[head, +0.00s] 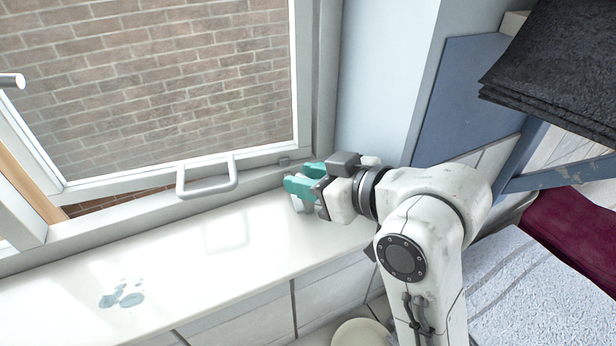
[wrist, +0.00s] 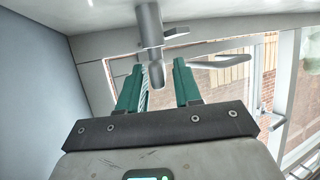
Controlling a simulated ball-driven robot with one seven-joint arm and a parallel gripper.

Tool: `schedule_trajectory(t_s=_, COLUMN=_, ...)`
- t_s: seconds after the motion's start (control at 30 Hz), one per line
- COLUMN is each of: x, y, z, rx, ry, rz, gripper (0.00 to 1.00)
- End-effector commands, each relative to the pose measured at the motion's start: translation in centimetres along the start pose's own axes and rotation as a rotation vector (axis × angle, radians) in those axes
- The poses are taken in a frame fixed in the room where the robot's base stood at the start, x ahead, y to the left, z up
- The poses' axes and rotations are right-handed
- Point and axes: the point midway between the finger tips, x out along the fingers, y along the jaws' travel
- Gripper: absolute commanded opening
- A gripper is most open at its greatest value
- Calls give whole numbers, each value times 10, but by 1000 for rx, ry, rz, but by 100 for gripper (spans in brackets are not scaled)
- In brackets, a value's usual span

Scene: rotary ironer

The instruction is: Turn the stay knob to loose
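My gripper (head: 303,179) is at the right end of the white window sill, beside the lower right corner of the window frame. In the wrist view its two green fingers (wrist: 159,68) are apart, with no object clamped between them. A grey metal post with a rounded end and a short side lever, which looks like the stay knob (wrist: 150,24), reaches down between the fingertips. Space shows beside it, and I cannot tell whether either finger touches it. In the head view my gripper mostly hides this spot. I cannot read any loose or tight mark.
The window sash (head: 180,178) stands ajar with a brick wall outside. A grey loop handle (head: 207,190) is on its lower rail. The sill (head: 200,262) is mostly clear, with a small wet patch (head: 122,298). A blue panel (head: 468,95) and folded dark cloth (head: 560,70) are at right.

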Motion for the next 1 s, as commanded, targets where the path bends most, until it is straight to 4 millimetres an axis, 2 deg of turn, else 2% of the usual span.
schedule_trajectory(t_s=0.37, x=-6, y=0, z=1, rx=1, ry=1, rz=1, gripper=38)
schedule_trajectory(t_s=0.73, x=-61, y=1, z=0, rx=-1, ry=3, rz=3, gripper=38)
schedule_trajectory(t_s=1.0, x=-75, y=0, z=0, rx=1, ry=-1, rz=1, gripper=38)
